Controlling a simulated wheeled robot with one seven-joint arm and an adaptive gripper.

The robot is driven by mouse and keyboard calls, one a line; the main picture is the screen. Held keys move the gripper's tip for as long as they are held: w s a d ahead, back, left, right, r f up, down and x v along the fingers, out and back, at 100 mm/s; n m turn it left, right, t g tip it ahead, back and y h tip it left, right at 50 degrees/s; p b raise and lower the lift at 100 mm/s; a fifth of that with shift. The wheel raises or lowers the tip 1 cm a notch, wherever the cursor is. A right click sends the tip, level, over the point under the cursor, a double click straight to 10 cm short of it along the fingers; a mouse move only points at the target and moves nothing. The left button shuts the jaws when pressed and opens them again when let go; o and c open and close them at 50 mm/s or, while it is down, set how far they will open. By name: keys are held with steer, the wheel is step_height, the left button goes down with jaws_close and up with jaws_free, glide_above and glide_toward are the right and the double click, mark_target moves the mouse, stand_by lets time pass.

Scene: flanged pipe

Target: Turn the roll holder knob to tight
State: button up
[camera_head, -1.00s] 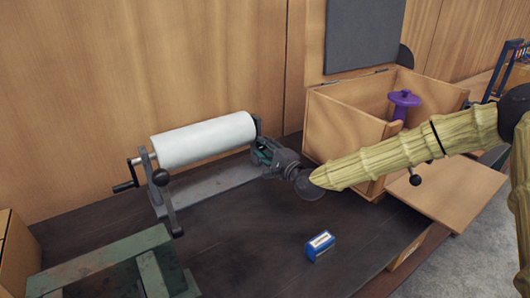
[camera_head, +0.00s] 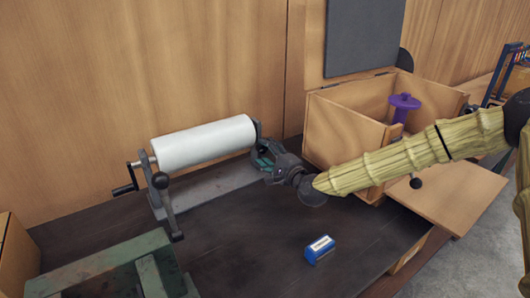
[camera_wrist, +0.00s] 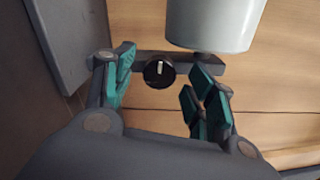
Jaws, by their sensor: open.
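The roll holder is a grey metal stand (camera_head: 205,192) with a white roll (camera_head: 203,143) on it, at the left middle of the head view. Its knob (camera_wrist: 159,73) shows in the wrist view as a small round black knob with a light mark pointing nearly straight up. My gripper (camera_head: 262,158) is at the right end of the holder. In the wrist view my gripper (camera_wrist: 163,85) is open, with green pads on both sides of the knob and gaps between. The knob is hidden in the head view. The white roll also shows in the wrist view (camera_wrist: 215,22).
A crank handle (camera_head: 125,188) and a lever with a black ball (camera_head: 167,200) are at the holder's left end. A blue box (camera_head: 319,249) lies on the dark table. A wooden box (camera_head: 345,130) with a purple spool (camera_head: 403,105) stands behind my arm. A green frame (camera_head: 110,265) is at front left.

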steer(key=v, duration=1.1)
steer(key=shift+w, duration=0.1)
